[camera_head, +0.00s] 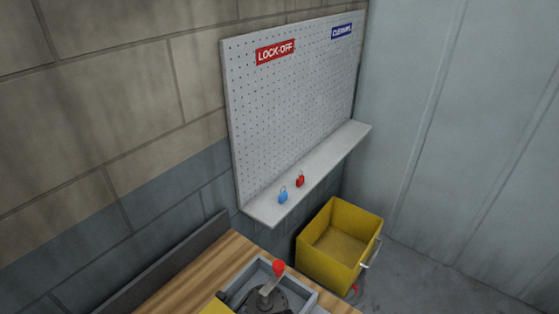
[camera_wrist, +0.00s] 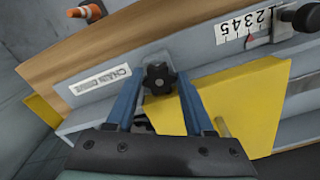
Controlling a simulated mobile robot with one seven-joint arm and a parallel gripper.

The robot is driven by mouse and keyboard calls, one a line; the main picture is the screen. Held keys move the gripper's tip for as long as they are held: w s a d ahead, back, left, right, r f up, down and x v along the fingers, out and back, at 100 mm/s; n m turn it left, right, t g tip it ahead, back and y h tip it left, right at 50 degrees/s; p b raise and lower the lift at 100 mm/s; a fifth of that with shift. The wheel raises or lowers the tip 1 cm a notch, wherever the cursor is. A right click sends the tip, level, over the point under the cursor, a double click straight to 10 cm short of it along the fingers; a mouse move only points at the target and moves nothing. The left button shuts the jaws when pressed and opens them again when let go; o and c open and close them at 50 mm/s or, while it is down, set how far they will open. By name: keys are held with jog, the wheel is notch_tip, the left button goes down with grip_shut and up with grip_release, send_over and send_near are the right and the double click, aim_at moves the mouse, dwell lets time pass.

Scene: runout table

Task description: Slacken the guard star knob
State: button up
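The black star knob (camera_wrist: 159,78) shows in the wrist view, at the upper edge of a yellow guard plate (camera_wrist: 245,105). My gripper (camera_wrist: 160,82) has two blue fingers that stand apart, one on each side of the knob. Small gaps seem to show between fingers and knob; whether the tips reach down around it or stop above it I cannot tell. The knob and my gripper are not visible in the head view.
In the wrist view, a numbered scale (camera_wrist: 243,27) with a red pointer and a black knob (camera_wrist: 301,17) lie at upper right. The head view shows a red-balled lever (camera_head: 279,267), a yellow bin (camera_head: 322,270), and a shelf (camera_head: 325,160) with blue and red padlocks.

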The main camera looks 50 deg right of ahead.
grip_shut()
jog(key=n+p, duration=0.1)
jog(key=n, duration=0.1)
jog(key=shift+r+n, duration=0.15)
jog(key=shift+n, duration=0.25)
jog(key=shift+w+d+n+p, duration=0.15)
jog(key=shift+n+p, duration=0.65)
jog(key=shift+n, duration=0.9)
jog(key=o, duration=0.7)
grip_release()
